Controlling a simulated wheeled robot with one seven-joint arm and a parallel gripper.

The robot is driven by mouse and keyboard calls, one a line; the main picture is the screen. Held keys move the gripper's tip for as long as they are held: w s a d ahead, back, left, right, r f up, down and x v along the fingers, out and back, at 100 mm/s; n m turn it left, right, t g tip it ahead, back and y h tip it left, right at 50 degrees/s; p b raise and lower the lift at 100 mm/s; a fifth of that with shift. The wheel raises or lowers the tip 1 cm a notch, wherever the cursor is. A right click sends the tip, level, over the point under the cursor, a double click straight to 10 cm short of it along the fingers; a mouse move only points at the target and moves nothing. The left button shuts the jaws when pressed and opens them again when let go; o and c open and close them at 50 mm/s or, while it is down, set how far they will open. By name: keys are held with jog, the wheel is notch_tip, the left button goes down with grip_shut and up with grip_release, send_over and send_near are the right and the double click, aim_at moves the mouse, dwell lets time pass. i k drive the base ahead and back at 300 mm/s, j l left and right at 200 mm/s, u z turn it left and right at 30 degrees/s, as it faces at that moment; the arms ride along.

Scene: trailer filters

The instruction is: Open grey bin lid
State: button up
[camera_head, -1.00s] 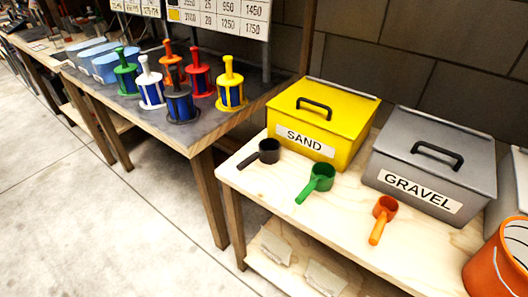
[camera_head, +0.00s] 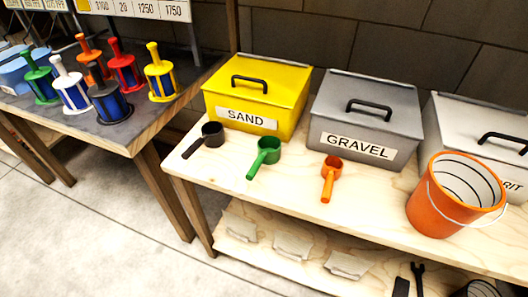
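The grey bin (camera_head: 365,123) stands on the wooden bench, with a white label reading GRAVEL on its front. Its grey lid (camera_head: 367,98) is closed and has a black handle (camera_head: 369,108) on top. The bin sits between the yellow SAND bin (camera_head: 257,97) on its left and a lighter, whitish bin (camera_head: 478,140) on its right, whose label is partly hidden. My gripper is not in view.
A black scoop (camera_head: 205,137), a green scoop (camera_head: 264,157) and an orange scoop (camera_head: 331,177) lie along the bench front. An orange bucket (camera_head: 432,203) stands before the whitish bin. Coloured filter holders stand on the left table (camera_head: 140,128). Floor (camera_head: 80,235) is clear.

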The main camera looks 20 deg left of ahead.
aim_at(371, 93)
jog(key=i+j+u, duration=0.25)
jog(key=i+j, duration=0.15)
jog(key=i+j+u, duration=0.3)
jog(key=i, duration=0.1)
